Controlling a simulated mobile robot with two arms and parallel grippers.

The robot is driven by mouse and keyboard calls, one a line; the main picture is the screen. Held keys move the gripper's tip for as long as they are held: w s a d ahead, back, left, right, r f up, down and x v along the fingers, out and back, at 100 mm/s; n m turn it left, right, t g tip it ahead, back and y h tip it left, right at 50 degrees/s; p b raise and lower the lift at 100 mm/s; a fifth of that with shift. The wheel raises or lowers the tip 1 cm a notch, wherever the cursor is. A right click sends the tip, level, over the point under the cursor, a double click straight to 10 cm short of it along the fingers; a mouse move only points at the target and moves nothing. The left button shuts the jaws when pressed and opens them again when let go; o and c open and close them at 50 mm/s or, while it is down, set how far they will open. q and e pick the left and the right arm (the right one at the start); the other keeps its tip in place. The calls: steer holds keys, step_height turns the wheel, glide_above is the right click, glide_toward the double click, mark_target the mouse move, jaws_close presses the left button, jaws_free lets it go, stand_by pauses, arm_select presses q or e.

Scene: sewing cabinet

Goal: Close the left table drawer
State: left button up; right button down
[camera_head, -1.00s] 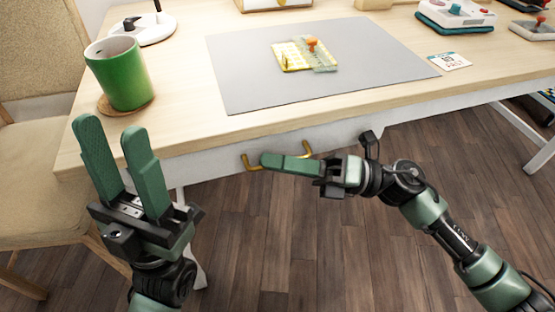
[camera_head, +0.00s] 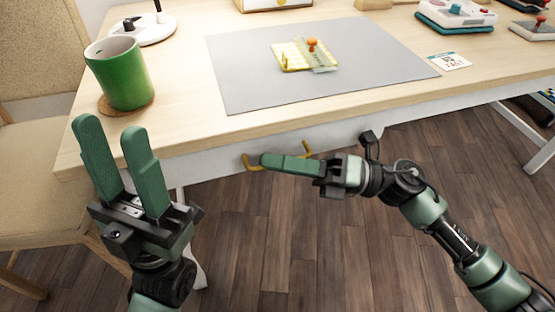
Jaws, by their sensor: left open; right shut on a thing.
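The left table drawer (camera_head: 215,161) has a white front under the wooden tabletop's front edge. The front looks about flush with the table's front, with no clear gap showing. Its gold handle (camera_head: 307,149) shows at both ends, while my gripper hides the middle. My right gripper (camera_head: 266,160) reaches in from the right and is shut on the handle, its green fingers lying across it. My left gripper (camera_head: 111,130) is open and empty, fingers pointing up, in front of the table's left corner and apart from the drawer.
On the table (camera_head: 180,125) are a green cup (camera_head: 122,75) on a coaster near the left edge, a grey mat (camera_head: 240,75) with a small yellow item (camera_head: 300,56), and a white card (camera_head: 449,61). A beige chair (camera_head: 35,150) stands at left. The wooden floor in front is clear.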

mark_target(277, 149)
steer(key=shift+w, duration=0.1)
steer(key=w, duration=0.1)
steer(key=w+a, duration=0.1)
steer(key=w, duration=0.1)
steer(key=shift+w, duration=0.1)
steer(key=c, duration=1.8)
jaws_free()
steer(key=shift+w, duration=0.1)
